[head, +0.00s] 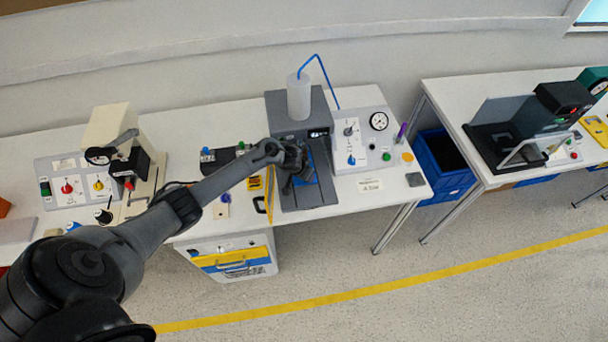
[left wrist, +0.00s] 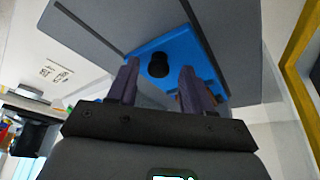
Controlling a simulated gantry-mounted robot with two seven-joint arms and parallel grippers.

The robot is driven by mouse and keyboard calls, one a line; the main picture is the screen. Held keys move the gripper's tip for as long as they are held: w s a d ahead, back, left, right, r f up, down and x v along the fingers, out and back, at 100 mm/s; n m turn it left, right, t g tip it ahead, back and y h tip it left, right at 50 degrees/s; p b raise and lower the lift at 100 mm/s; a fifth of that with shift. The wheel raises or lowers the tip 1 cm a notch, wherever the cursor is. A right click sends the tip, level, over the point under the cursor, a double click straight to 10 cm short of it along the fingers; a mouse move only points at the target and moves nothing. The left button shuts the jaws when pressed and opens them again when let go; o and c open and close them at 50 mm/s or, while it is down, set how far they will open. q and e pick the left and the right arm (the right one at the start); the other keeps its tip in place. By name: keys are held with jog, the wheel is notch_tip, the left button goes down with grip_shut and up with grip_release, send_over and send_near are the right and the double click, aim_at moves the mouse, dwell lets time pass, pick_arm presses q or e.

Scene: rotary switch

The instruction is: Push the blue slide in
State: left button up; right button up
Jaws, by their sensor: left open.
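The blue slide (head: 323,163) lies in the grey machine (head: 307,206) on the middle table. In the head view my left gripper (head: 297,174) is over the slide and hides part of it. In the left wrist view the blue slide (left wrist: 190,45) carries a round black knob (left wrist: 158,66). My left gripper (left wrist: 159,72) is open, with its two fingers on either side of the knob. I cannot tell whether the fingers touch the knob or the slide. My right gripper is in neither view.
A control box with a gauge (head: 364,138) stands just right of the machine. A white cylinder (head: 299,97) with a blue tube stands on top at the back. A yellow-edged panel (head: 263,190) is close on the left, beside my arm.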

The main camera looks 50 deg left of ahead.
pick_arm(q)
jog(key=a+p+v, duration=0.1)
jog(key=p+v, duration=0.2)
jog(key=v, duration=0.7)
jog(key=shift+s+d+r+p, duration=0.2)
jog(key=shift+s+d+p, duration=0.1)
jog(key=shift+d, duration=0.15)
jog(key=shift+d, duration=0.1)
jog(key=s+d+r+m, duration=0.2)
jog(key=s+d+m, duration=0.2)
jog(key=s+d, duration=1.2)
jog(key=s+d+r+h, duration=0.1)
jog(key=s+d+r, duration=0.5)
jog(key=s, duration=0.3)
notch_tip(320, 180, up, 15)
jog(key=p, duration=1.5)
jog(key=shift+w+a+m+g, duration=0.25)
jog(key=shift+w+m+g, duration=0.05)
jog(key=shift+w, duration=0.15)
